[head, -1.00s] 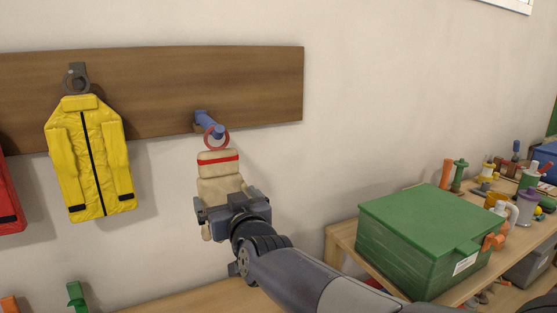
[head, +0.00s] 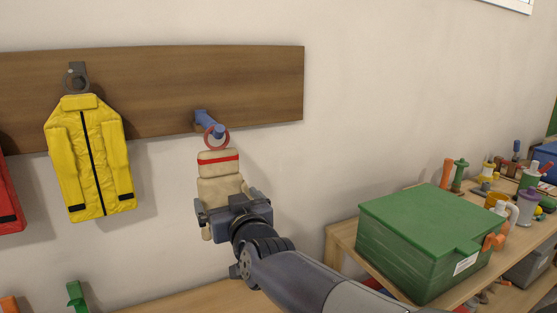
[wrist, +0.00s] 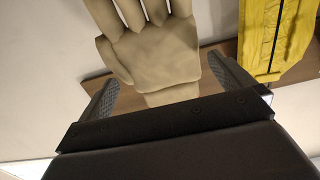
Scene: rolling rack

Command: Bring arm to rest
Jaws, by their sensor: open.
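A beige glove (head: 220,187) with a red stripe hangs by a red ring (head: 217,138) from a blue peg (head: 208,123) on the wooden wall board (head: 255,90). My gripper (head: 228,203) is open just in front of the glove's lower part and hides some of it. In the wrist view the glove (wrist: 155,60) shows fingers-up, between and beyond the spread fingers of my gripper (wrist: 165,90). The fingers stand clear on both sides of it.
A yellow jacket (head: 90,160) hangs on a grey hook to the left, with a red garment (head: 8,195) at the left edge. A green box (head: 410,240) stands on a wooden shelf at the right, by a cluttered bench. The wall between is bare.

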